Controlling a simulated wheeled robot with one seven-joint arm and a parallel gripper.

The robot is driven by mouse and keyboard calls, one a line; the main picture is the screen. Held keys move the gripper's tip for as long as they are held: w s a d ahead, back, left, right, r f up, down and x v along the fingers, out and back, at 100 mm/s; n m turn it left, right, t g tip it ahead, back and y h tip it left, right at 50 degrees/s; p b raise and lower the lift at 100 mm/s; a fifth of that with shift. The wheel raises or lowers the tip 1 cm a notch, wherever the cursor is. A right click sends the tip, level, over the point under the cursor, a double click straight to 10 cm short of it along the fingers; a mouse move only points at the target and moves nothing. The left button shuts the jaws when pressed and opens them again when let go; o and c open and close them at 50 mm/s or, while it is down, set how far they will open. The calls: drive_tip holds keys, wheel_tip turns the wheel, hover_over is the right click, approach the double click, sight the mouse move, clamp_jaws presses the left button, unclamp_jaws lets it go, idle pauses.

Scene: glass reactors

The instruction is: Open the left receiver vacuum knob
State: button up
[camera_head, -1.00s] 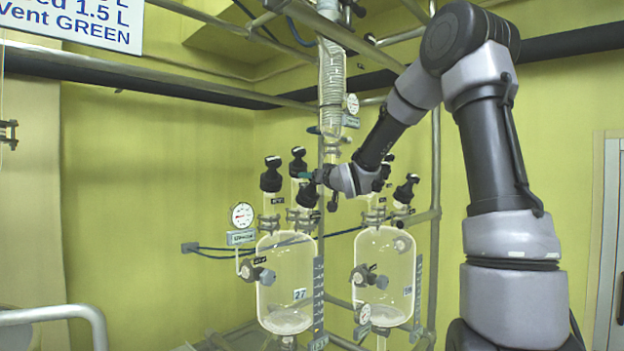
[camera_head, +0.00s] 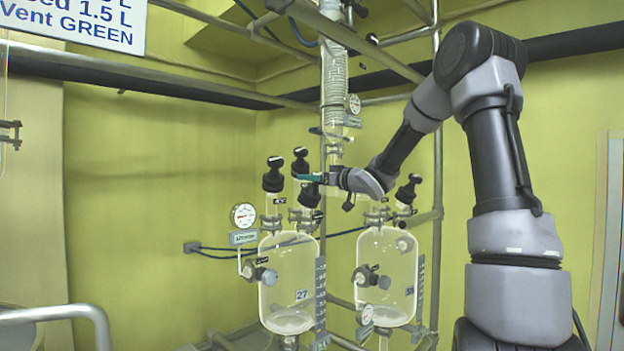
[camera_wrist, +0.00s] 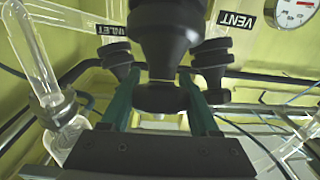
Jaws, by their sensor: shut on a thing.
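The left receiver (camera_head: 288,285) is a clear round-shouldered glass vessel marked 27, with several black knobs on its top necks. My gripper (camera_head: 303,177) reaches in from the right among these knobs, its teal fingers level with the upright back knob (camera_head: 300,160). In the wrist view my gripper (camera_wrist: 161,103) has one teal finger on each side of a black stepped knob (camera_wrist: 160,60) and is shut on it. The label of the held knob is not visible. Knobs labelled INLET (camera_wrist: 116,55) and VENT (camera_wrist: 211,58) stand behind it, left and right.
A left knob (camera_head: 273,174) and a tilted front knob (camera_head: 309,195) stand close to my fingers. A pressure gauge (camera_head: 243,215) is left of the receiver. The right receiver (camera_head: 386,275) and a vertical glass column (camera_head: 334,90) are close by.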

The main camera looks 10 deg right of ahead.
drive_tip(key=o, duration=1.4)
drive_tip(key=v, duration=1)
drive_tip(key=shift+s+d, duration=0.25)
drive_tip(key=shift+s, duration=0.1)
